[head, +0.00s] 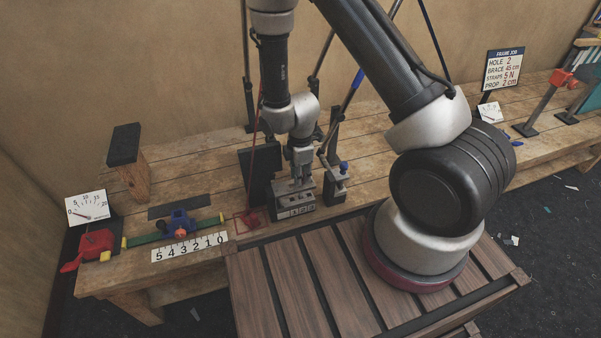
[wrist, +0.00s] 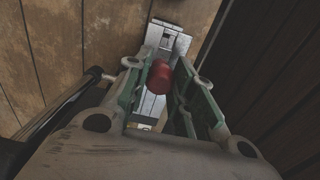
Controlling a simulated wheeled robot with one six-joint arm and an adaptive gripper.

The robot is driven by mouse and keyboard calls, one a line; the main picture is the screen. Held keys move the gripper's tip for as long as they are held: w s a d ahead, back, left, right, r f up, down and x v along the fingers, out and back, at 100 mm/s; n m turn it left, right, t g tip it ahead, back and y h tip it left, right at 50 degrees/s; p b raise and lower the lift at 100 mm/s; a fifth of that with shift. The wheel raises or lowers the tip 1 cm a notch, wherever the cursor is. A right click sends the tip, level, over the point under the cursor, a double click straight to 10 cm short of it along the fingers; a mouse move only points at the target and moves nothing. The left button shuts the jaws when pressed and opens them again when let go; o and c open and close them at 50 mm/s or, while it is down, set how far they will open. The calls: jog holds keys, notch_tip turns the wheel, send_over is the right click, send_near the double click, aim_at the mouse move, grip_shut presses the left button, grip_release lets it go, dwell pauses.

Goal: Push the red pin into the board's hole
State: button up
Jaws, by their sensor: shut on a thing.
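The board (head: 296,208) is a small grey block with numbered marks on its front, standing on the workbench near its front edge. It also shows in the wrist view as a light strip (wrist: 168,41) below my gripper. The red pin (wrist: 159,77) sits between my gripper's fingers in the wrist view, over the strip. My gripper (head: 298,182) points down just above the board, and its fingers (wrist: 158,84) are shut on the red pin. The hole is hidden, and I cannot tell whether the pin's tip touches the board.
A dark upright panel (head: 259,176) stands left of the board, and a grey clamp with a blue knob (head: 338,183) stands close on its right. A numbered scale (head: 190,246) and a red tool (head: 92,246) lie further left. A sign (head: 503,69) reads HOLE 2.

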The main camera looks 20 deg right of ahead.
jog(key=o, duration=1.1)
notch_tip(320, 180, up, 12)
dwell(0.5)
